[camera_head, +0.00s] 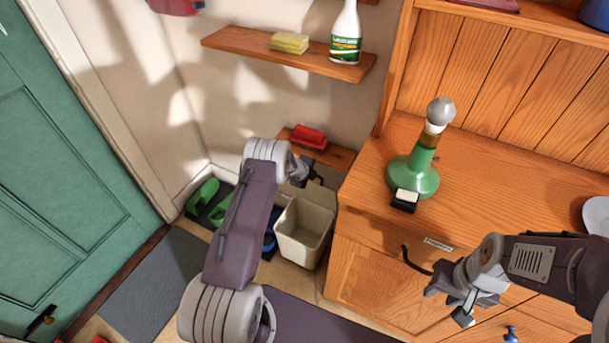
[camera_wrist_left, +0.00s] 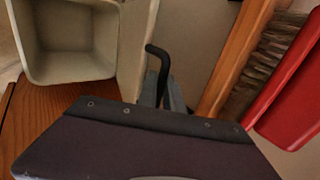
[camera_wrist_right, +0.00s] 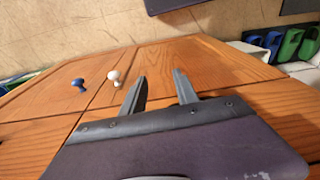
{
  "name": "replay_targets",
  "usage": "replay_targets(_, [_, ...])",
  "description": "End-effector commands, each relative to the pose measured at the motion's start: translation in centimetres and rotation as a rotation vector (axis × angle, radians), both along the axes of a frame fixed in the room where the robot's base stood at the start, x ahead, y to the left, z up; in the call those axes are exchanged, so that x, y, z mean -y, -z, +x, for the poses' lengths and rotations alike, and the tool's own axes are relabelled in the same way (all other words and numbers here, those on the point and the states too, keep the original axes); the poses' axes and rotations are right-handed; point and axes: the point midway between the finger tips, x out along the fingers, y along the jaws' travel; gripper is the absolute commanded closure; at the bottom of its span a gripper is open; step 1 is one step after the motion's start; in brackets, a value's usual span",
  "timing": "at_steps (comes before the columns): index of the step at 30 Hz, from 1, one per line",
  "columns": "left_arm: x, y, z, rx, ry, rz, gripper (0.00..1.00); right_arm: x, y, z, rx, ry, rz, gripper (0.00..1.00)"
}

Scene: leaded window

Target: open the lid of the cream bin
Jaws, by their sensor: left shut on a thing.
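The cream bin (camera_head: 303,234) stands on the floor left of the wooden cabinet, and its open inside shows. In the left wrist view the bin (camera_wrist_left: 70,45) is at the upper left, its inside empty. The lid, a beige panel (camera_wrist_left: 202,45), appears raised beside the opening. My left gripper (camera_head: 306,174) is above the back of the bin. It is shut on the black hooked lid handle (camera_wrist_left: 154,60). My right gripper (camera_head: 449,304) is open and empty in front of the cabinet; its parted fingers show in the right wrist view (camera_wrist_right: 160,80).
A small shelf (camera_head: 335,154) with a red brush (camera_head: 308,137) is right beside my left gripper. The cabinet (camera_head: 375,280) has a black drawer handle (camera_head: 414,262) near my right gripper. A green bottle (camera_head: 414,175) stands on its top. Green shoes (camera_head: 203,195) lie left of the bin.

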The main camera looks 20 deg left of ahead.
Motion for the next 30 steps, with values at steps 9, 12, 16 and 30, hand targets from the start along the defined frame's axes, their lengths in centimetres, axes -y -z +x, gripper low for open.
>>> replay_targets(9, [0.32, -0.12, 0.31, 0.003, -0.001, -0.001, 1.0, 0.0, -0.01, 0.0, 0.0, 0.0, 0.0, 0.64])
replay_targets(12, [0.31, -0.17, 0.35, 0.005, -0.001, -0.001, 1.0, 0.0, -0.01, 0.0, 0.0, 0.0, 0.0, 0.64])
replay_targets(16, [0.3, -0.21, 0.38, 0.006, -0.001, -0.001, 0.7, 0.0, -0.01, 0.0, 0.0, 0.0, 0.0, 0.64])
replay_targets(30, [0.2, -0.97, -0.31, 0.003, -0.001, -0.002, 0.68, 0.0, -0.05, -0.01, 0.0, 0.0, 0.0, 0.64])
